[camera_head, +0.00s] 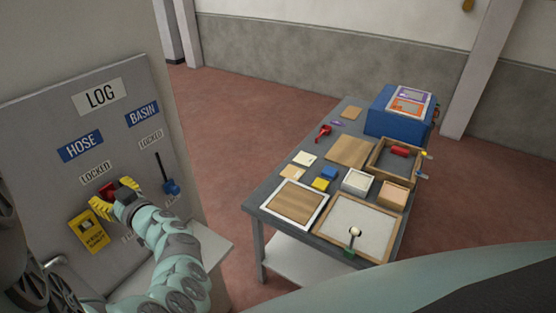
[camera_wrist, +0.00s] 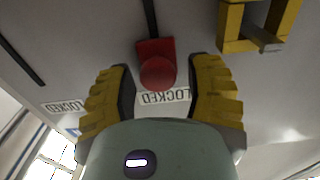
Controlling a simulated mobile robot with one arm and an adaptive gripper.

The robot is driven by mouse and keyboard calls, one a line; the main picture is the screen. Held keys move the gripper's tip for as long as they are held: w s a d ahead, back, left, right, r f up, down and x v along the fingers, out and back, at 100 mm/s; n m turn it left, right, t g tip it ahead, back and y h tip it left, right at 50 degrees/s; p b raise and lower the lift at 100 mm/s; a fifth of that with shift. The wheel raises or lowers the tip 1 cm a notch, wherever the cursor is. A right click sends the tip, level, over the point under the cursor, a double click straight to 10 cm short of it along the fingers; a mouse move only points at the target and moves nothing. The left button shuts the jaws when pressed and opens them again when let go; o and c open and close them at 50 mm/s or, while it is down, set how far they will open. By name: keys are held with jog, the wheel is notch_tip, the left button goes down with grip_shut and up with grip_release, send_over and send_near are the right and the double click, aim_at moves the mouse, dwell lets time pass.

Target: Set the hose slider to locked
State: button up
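The hose slider is a red knob (camera_wrist: 157,68) on a dark vertical slot in the grey panel (camera_head: 50,130). In the head view, the red of the slider (camera_head: 107,190) shows between my gripper's fingers, below the HOSE plate (camera_head: 80,146) and just under its LOCKED label (camera_head: 95,170). In the wrist view, the knob sits close to that LOCKED label (camera_wrist: 165,97), with the slot running away from it. My gripper (camera_head: 115,197) is at the panel with its yellow fingers apart. In the wrist view, the gripper (camera_wrist: 163,80) has a gap on both sides of the knob.
A blue slider (camera_head: 171,187) sits low on its slot under the BASIN plate (camera_head: 142,113). A yellow box (camera_head: 89,232) is on the panel at lower left of the hose slider. A grey table (camera_head: 262,200) with trays and a blue case (camera_head: 385,118) stands right. Red floor between is clear.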

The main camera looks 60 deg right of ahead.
jog(key=shift+o, duration=0.4)
jog(key=shift+f, duration=0.1)
jog(key=s, duration=1.2)
jog(key=shift+d, duration=0.3)
